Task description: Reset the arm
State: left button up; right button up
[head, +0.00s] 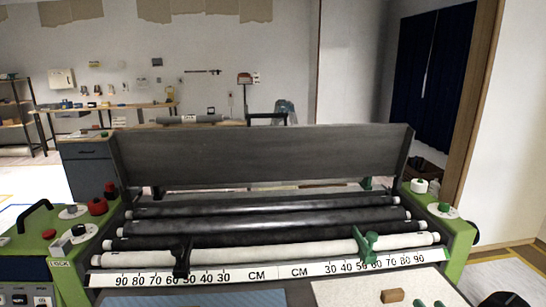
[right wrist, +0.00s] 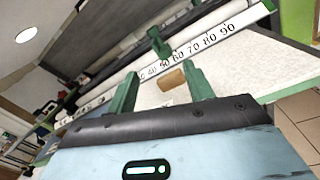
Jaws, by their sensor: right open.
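My right gripper (head: 429,303) shows only as two green fingertips at the bottom edge of the head view, over the right front of the wallpaper paster. In the right wrist view, my right gripper (right wrist: 162,85) has its two green fingers wide apart. A small tan wooden block (head: 392,296) lies on the pale board in front of the scale. In the right wrist view the block (right wrist: 172,78) appears beyond the gap between the fingers, and nothing is gripped. My left arm and gripper are in neither view.
The paster has green end housings (head: 452,228), dark rollers (head: 270,218), a white roller (head: 290,253) and a centimetre scale (head: 265,272). A green clip (head: 366,243) and a black clip (head: 181,262) stand at the scale. The pale board (head: 350,291) is mostly bare.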

jog(key=s+a+f+m+g+h, duration=0.2)
jog(key=s+f+m+g+h, duration=0.15)
jog(key=s+f+m, duration=0.6)
jog(key=s+a+f+m+g+h, duration=0.1)
jog(key=s+f+m+g+h, duration=0.35)
jog(key=s+m, duration=0.75)
jog(key=s+a+f+m+g+y, duration=0.1)
jog(key=s+a+m+g+y, duration=0.3)
jog(key=s, duration=0.8)
jog(key=s+a+f+m+g+y, duration=0.1)
jog(key=s+a+m+g+y, duration=0.1)
jog(key=s+a+m+g, duration=0.75)
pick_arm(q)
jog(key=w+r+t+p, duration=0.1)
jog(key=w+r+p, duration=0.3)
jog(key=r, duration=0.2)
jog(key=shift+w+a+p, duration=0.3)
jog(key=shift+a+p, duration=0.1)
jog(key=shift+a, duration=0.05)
pick_arm(e)
jog(key=w+f+n+t+y, duration=0.1)
jog(key=w+f+n+t, duration=0.2)
jog(key=w+t, duration=0.5)
jog(key=t, duration=0.4)
jog(key=shift+f+n, duration=0.3)
jog(key=shift+f, duration=0.1)
jog(key=shift+s, duration=0.1)
